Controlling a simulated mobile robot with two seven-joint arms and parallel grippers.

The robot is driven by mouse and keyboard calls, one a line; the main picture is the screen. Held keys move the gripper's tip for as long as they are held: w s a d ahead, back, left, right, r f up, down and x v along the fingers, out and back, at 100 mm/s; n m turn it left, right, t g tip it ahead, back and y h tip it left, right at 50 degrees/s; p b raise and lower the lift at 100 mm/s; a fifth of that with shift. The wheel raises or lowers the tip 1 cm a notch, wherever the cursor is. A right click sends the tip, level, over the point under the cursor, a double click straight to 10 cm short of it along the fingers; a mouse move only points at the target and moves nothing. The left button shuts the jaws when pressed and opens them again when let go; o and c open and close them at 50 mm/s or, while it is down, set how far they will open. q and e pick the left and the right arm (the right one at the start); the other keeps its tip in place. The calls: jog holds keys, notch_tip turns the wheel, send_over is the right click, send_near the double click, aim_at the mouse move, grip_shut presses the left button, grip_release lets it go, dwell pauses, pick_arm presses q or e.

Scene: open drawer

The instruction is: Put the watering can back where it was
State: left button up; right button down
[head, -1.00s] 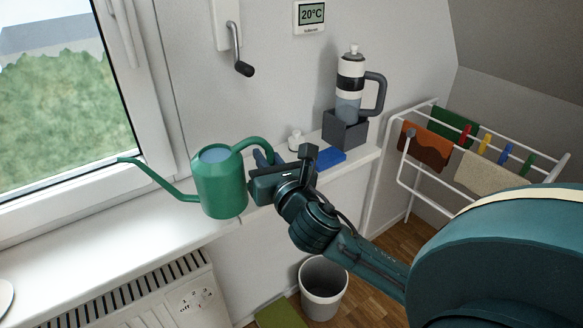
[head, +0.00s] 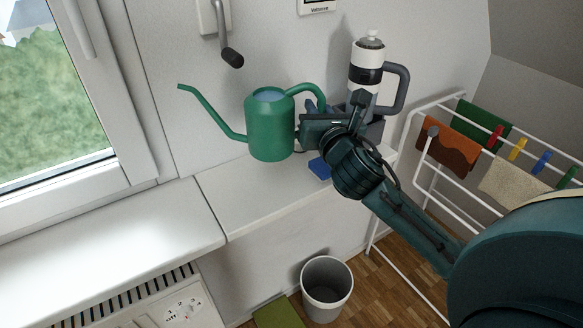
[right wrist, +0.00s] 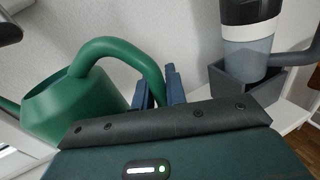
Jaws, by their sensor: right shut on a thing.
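The green watering can (head: 270,128) is upright, its spout pointing left and its handle to the right. My right gripper (head: 316,108) is shut on the handle. The right wrist view shows the curved handle of the can (right wrist: 62,110) at the blue fingers of my gripper (right wrist: 160,88). The can appears to be above the white ledge (head: 255,195) near the wall; whether its base touches the ledge I cannot tell. My left gripper is out of view.
A grey holder (right wrist: 262,90) with a white and black bottle (head: 367,65) stands close to the right of my gripper. A blue flat item (head: 320,168) lies under the gripper. A bin (head: 326,285) and drying rack (head: 420,200) are lower right. The windowsill (head: 110,240) at left is clear.

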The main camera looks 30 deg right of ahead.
notch_tip(320, 180, down, 4)
jog(key=shift+a+f+b, duration=0.1)
jog(key=shift+f+b, duration=0.1)
jog(key=shift+b, duration=0.3)
jog(key=shift+f, duration=0.5)
pick_arm(q)
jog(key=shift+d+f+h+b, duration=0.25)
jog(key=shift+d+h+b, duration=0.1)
jog(key=shift+b, duration=0.2)
pick_arm(e)
jog(key=shift+f, duration=1.8)
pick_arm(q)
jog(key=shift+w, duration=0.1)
pick_arm(e)
jog(key=shift+f, duration=0.1)
jog(key=shift+f, duration=0.1)
jog(key=c, duration=1.4)
grip_release()
jog(key=shift+f, duration=0.1)
jog(key=shift+c, duration=0.2)
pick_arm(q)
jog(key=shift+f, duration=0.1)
